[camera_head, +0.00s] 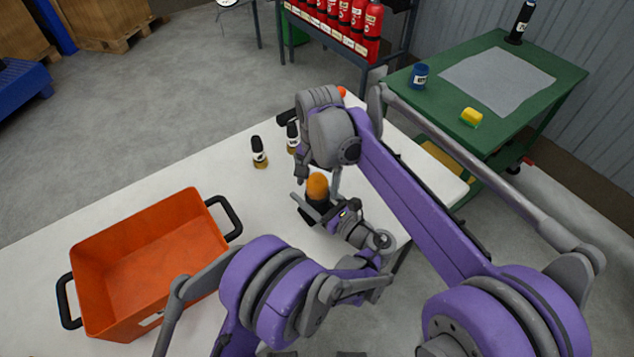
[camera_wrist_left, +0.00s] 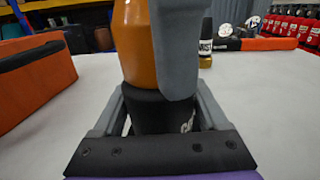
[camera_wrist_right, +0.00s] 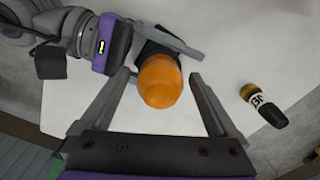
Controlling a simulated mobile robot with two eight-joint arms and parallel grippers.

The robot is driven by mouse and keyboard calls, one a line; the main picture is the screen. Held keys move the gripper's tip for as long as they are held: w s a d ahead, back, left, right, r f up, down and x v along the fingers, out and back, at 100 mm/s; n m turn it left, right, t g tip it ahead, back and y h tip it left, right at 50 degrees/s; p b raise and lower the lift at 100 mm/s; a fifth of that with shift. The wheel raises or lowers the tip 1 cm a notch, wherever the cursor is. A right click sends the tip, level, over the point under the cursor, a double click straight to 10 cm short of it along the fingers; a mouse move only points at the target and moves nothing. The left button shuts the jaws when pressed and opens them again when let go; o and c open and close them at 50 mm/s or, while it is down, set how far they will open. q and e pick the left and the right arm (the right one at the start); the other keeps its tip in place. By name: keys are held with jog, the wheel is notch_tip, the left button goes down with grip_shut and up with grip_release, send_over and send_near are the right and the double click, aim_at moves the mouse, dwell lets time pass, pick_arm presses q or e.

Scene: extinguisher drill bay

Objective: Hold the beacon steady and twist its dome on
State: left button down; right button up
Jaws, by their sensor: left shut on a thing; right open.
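The beacon's black base (camera_head: 314,212) stands upright on the white table. My left gripper (camera_head: 325,206) is shut on it, one finger on each side in the left wrist view. The orange dome (camera_head: 317,186) sits upright on top of the base (camera_wrist_left: 160,110); I cannot tell how tightly it is seated. My right gripper (camera_wrist_right: 160,80) is open above, its fingers on either side of the dome (camera_wrist_right: 159,80). In the left wrist view one right finger (camera_wrist_left: 178,50) overlaps the dome's right side; contact is unclear.
An orange crate (camera_head: 140,250) with black handles stands at the table's left. Two small dark bottles (camera_head: 259,152) (camera_head: 292,137) stand behind the beacon. Bare white table lies between crate and beacon.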

jog(key=shift+f, duration=0.2)
jog(key=shift+c, duration=0.2)
jog(key=c, duration=1.3)
jog(key=shift+c, duration=0.2)
jog(key=shift+n, duration=0.4)
jog(key=n, duration=1)
jog(key=shift+n, duration=2)
jog(key=shift+w+d, duration=0.1)
